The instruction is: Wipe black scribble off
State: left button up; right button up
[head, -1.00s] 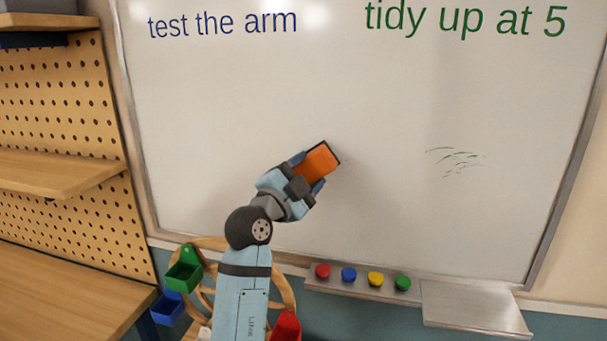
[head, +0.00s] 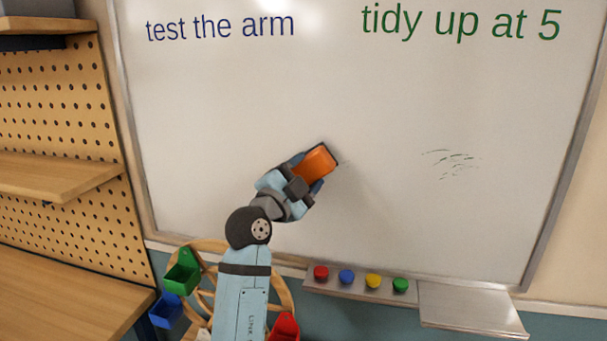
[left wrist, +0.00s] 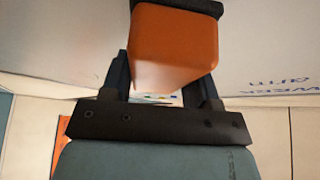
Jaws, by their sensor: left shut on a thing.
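My left gripper (head: 302,172) is shut on an orange eraser (head: 316,164) with a dark pad on the side toward the whiteboard (head: 220,110). The eraser is at the middle of the board, left of the black scribble (head: 452,163). I cannot tell whether the pad touches the board. The scribble shows as several thin, broken black strokes. In the left wrist view the orange eraser (left wrist: 172,50) sits between the two dark fingers, its dark pad at the top edge. My right gripper is not in view.
Blue writing "test the arm" (head: 220,27) and green writing "tidy up at 5" (head: 460,22) are at the board's top. A ledge below holds red, blue, yellow and green magnets (head: 346,276). A pegboard with shelves (head: 60,180) stands at the left.

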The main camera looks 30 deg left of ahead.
pick_arm(q)
jog(key=shift+w+a, duration=0.15)
jog(key=shift+w, duration=0.45)
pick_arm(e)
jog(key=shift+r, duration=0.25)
